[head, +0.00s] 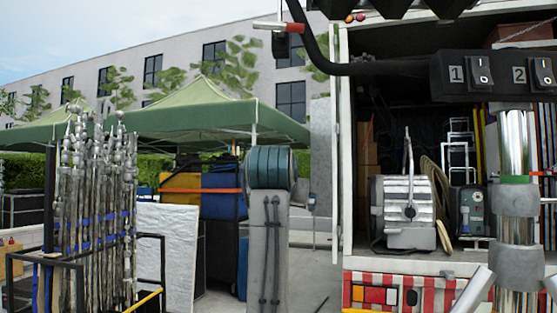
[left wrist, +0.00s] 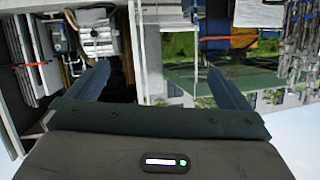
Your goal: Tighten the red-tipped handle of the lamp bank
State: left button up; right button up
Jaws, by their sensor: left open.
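The handle cannot be made out in that view. I cannot make out the left gripper in the head view. My right gripper is not in view.
A chrome stand (head: 516,150) rises under the switch box. Behind is an open truck with a silver lamp (head: 409,211) in its bay. Several metal stands (head: 95,200) fill a rack at left, near a white panel (head: 165,250) and green tents (head: 200,110).

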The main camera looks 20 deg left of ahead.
pick_arm(q)
jog(key=s+d+r+t, duration=0.1)
jog(key=s+r, duration=0.4)
jog(key=r, duration=0.4)
jog(key=s+d+r+t, duration=0.1)
jog(key=s+d+r, duration=0.1)
jog(key=s+r, duration=0.6)
jog(key=t+y+p, duration=0.1)
jog(key=t, duration=0.1)
send_near(278, 27)
jog(key=w+p, duration=0.1)
jog(key=w, duration=0.2)
jog(key=w+a+p, duration=0.1)
jog(key=w+p, duration=0.1)
jog(key=w, duration=0.1)
jog(key=w+a+p, duration=0.1)
jog(key=w+p, duration=0.1)
jog(key=w, duration=0.1)
jog(key=shift+w+r, duration=0.2)
jog(key=shift+w, duration=0.1)
jog(key=shift+w+a+f, duration=0.1)
jog(key=shift+w+a, duration=0.05)
jog(key=shift+w, duration=0.35)
jog(key=c, duration=0.9)
